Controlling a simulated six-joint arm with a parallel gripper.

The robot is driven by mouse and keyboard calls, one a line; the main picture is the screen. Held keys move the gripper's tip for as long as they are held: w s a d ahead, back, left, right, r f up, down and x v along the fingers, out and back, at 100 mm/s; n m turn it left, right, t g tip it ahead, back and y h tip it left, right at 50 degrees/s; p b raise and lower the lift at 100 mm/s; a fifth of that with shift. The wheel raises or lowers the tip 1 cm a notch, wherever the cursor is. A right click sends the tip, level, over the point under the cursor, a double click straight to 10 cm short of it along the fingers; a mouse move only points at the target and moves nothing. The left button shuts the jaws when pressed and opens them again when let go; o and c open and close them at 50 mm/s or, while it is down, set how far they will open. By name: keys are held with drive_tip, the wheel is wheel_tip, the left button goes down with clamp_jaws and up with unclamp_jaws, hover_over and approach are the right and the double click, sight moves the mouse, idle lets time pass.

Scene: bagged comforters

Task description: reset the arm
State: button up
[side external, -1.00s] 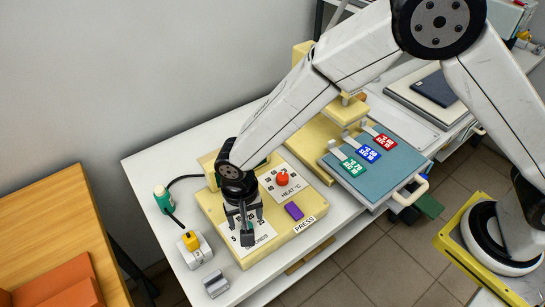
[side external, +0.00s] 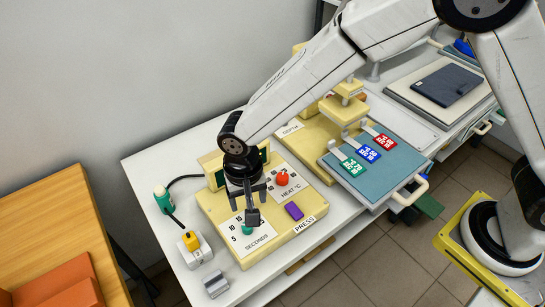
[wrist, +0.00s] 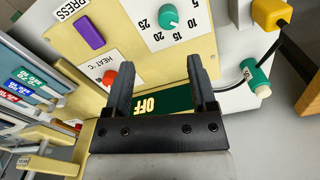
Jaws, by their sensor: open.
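My gripper (side external: 250,205) is above the cream control box (side external: 265,258) on the white table, fingers pointing down. In the wrist view my gripper (wrist: 161,78) has its two dark fingers apart with nothing between them. The box carries a green seconds dial (wrist: 169,16), a red heat knob (side external: 282,180) and a purple press button (side external: 293,211). A dark green display reading OFF (wrist: 152,104) shows behind the fingers in the wrist view. In the side view the fingers partly cover the green dial.
A yellow switch on a white block (side external: 191,241) and a green-capped item with a black cable (side external: 162,197) stand left of the box. A blue-grey plate with green, blue and red tags (side external: 369,152) lies right. An orange wooden table (side external: 50,225) is at far left.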

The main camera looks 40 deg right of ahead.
drive_tip(key=d+r+n+t, duration=0.1)
drive_tip(key=d+r, duration=0.2)
drive_tip(key=d, duration=0.5)
drive_tip(key=d+r+n, duration=0.1)
drive_tip(key=d+r, duration=0.1)
drive_tip(key=d, duration=0.6)
drive_tip(key=s+d+r+n+t, duration=0.1)
drive_tip(key=s+d+r, duration=0.1)
drive_tip(key=s+d, duration=0.6)
drive_tip(key=d, duration=0.3)
drive_tip(key=shift+s+d+t, duration=0.15)
drive_tip(key=shift+d+t, duration=0.05)
drive_tip(key=shift+t, duration=0.1)
